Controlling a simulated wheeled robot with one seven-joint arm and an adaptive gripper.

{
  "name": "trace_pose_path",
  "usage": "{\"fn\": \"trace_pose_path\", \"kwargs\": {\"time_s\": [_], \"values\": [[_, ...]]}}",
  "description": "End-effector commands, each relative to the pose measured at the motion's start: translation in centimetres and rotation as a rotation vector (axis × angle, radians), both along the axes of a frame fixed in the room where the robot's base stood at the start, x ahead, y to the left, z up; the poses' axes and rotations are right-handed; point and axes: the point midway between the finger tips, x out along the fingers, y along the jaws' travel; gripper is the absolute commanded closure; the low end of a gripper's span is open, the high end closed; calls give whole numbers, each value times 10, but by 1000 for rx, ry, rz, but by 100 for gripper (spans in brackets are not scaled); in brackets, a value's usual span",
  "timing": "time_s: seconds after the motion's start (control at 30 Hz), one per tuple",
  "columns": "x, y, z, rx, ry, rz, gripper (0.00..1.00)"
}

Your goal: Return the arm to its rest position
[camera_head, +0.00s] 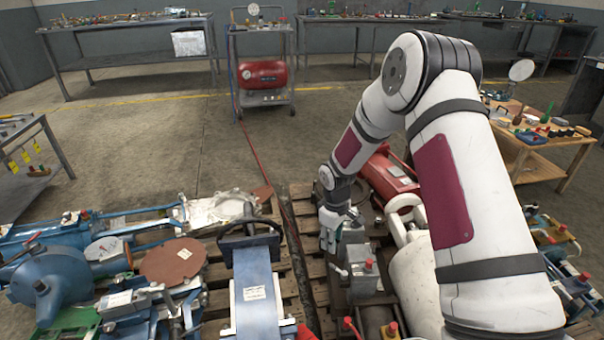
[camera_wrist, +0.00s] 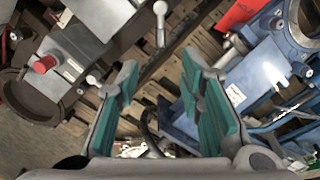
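My white arm with dark red panels reaches out over the pallets from the right side of the head view. My gripper (camera_head: 333,238) hangs low over the gap between two loaded pallets, beside a grey machine part (camera_head: 362,272). In the wrist view, my gripper's two teal-padded fingers (camera_wrist: 160,88) stand wide apart. Nothing is held between them. Pallet slats and a ball-ended lever (camera_wrist: 160,12) show beyond the fingertips.
Blue machinery (camera_head: 255,290) and a brown disc (camera_head: 173,260) lie on the left pallet. A red cylinder (camera_head: 392,178) lies behind my gripper. A cart with a red compressor (camera_head: 262,75) stands farther back. The concrete floor (camera_head: 150,140) between is mostly clear.

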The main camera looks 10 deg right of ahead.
Motion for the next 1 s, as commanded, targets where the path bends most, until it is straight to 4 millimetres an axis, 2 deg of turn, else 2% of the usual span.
{"fn": "trace_pose_path", "kwargs": {"time_s": [0.07, 0.17, 0.27, 0.4, 0.47, 0.7, 0.9, 1.0], "values": [[0, 0, 4, -3, -1, -3, 65], [-3, -3, 24, -14, -6, -19, 65], [-12, -6, 62, -34, -10, -54, 65], [-37, -12, 124, -66, -16, -126, 65], [-51, -14, 149, -75, -17, -157, 65], [-117, -17, 236, -100, -25, -293, 65], [-184, -16, 291, -97, -30, -408, 65], [-220, -14, 311, -88, -31, -464, 65]]}}
